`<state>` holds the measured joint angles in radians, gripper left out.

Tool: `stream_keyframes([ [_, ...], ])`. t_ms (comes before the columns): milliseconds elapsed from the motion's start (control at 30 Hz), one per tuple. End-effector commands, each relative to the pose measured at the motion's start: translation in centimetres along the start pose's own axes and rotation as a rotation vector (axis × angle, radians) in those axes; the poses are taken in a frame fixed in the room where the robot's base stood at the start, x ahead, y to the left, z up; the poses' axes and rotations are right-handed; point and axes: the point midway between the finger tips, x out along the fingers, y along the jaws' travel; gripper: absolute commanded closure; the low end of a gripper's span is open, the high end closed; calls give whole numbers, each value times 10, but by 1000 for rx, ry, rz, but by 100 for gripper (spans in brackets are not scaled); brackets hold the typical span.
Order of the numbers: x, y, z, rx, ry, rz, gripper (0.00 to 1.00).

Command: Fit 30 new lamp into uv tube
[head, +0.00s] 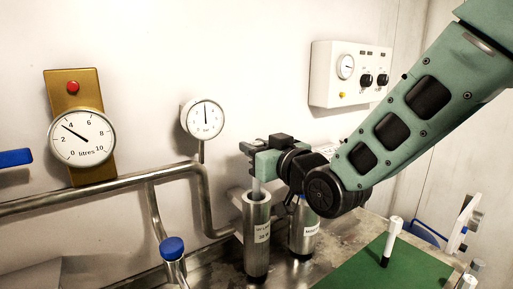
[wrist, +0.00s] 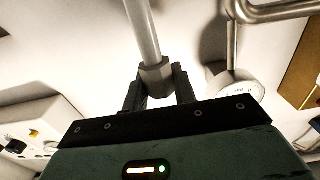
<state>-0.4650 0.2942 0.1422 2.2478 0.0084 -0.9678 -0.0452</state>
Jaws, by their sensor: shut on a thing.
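My gripper (head: 261,164) is shut on a pale grey lamp (head: 256,189), directly above the upright metal uv tube (head: 256,242). The lamp is upright, and its lower end meets the tube's open mouth. It appears to be inside the mouth, but how deep is hidden. The tube has a white label, too small to read fully. In the wrist view my gripper (wrist: 157,88) is shut around the lamp's grey end cap, and the lamp's pale rod (wrist: 143,30) runs out of the top of the picture.
A second labelled metal cylinder (head: 304,232) stands just right of the tube, under my wrist. A white black-ended lamp (head: 392,238) stands on a green mat (head: 365,274). Pipes (head: 110,196), a blue-topped valve (head: 172,248), gauges (head: 203,118) and a control box (head: 348,74) line the wall.

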Motion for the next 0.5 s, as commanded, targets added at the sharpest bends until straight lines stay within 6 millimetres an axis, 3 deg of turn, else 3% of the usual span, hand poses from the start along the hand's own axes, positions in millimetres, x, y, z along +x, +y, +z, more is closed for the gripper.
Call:
stream_keyframes([
  [500, 0, 0, 13, 0, 1, 0, 90],
])
